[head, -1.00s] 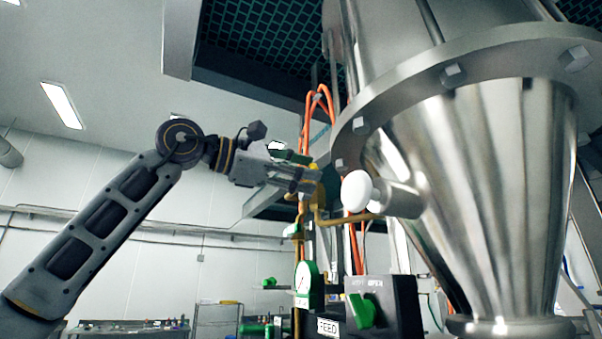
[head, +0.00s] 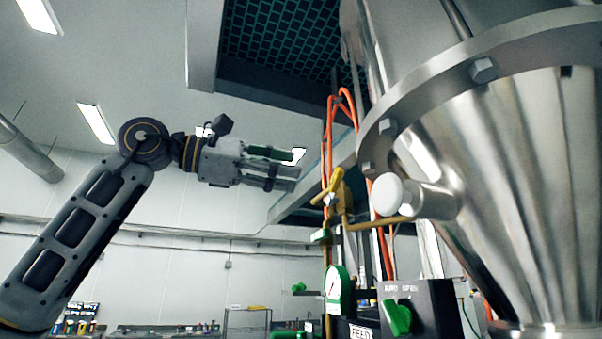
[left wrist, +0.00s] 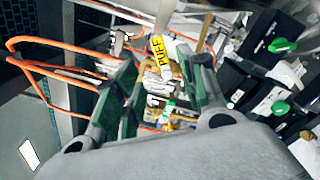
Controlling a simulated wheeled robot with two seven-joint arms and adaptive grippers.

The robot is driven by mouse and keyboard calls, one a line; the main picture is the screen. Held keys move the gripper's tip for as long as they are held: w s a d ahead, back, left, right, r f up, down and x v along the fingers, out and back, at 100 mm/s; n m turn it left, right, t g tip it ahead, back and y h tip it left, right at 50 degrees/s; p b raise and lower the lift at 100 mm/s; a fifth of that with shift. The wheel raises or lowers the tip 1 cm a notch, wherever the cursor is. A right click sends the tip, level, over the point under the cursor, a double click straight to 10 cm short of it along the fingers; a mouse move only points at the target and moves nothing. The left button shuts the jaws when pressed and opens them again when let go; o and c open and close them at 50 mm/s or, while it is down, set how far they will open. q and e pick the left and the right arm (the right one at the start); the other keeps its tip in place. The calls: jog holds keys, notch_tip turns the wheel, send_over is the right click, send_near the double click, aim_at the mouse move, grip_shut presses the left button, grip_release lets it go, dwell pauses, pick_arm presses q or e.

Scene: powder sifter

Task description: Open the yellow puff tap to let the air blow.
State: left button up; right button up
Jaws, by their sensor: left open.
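The yellow puff tap (head: 330,188) is on a brass pipe left of the metal cone in the head view, its handle slanted. In the left wrist view, its yellow label reading PUFF (left wrist: 160,58) shows between my fingers. My left gripper (head: 296,166) is left of the tap and slightly higher, with a visible gap between its fingertips and the handle in the head view. The left gripper (left wrist: 158,78) is open and holds nothing. My right gripper is not in view.
The large steel cone (head: 500,170) with a bolted flange fills the right. A white-capped stub (head: 388,196) sticks out close to the tap. Orange hoses (head: 328,130) run behind it. Below are a gauge (head: 336,290) and a box with a green knob (head: 397,317).

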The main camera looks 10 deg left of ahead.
pick_arm(q)
jog(key=shift+v, duration=1.25)
